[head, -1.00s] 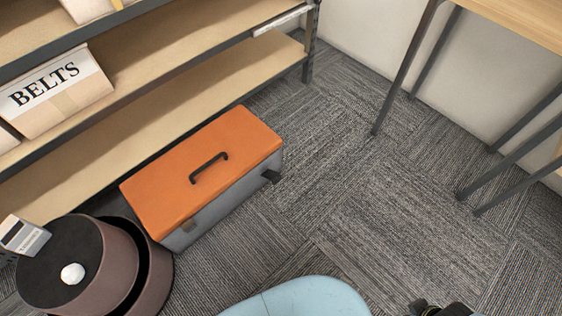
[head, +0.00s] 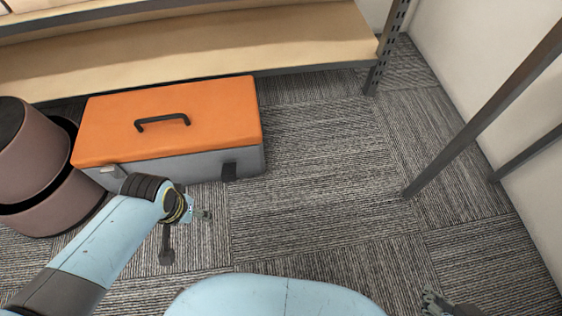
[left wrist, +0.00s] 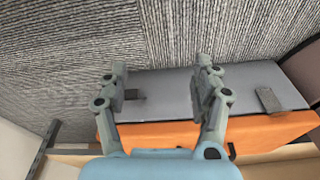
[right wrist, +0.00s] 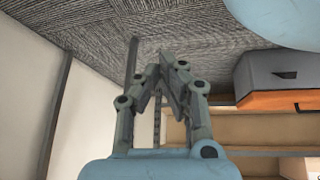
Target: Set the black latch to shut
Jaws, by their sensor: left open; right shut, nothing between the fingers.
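The black latch (head: 229,171) is on the right part of the grey front of the toolbox (head: 205,167), below its orange lid. It seems to jut out from the front, but its exact angle is hard to tell. In the left wrist view the latch (left wrist: 134,95) shows just inside the left-hand finger; it also shows in the right wrist view (right wrist: 285,74). My left gripper (head: 204,213) is in front of the box, apart from the latch, its open fingers (left wrist: 161,66) empty. My right gripper (head: 435,302) is shut and empty, low at the right, away from the box.
A second, grey latch (head: 111,171) sits on the box's left front. A black handle (head: 162,121) tops the lid. Brown round bins (head: 35,165) stand left; a shelf (head: 290,40) is behind. A dark table leg (head: 470,130) stands right. Carpet right of the box is clear.

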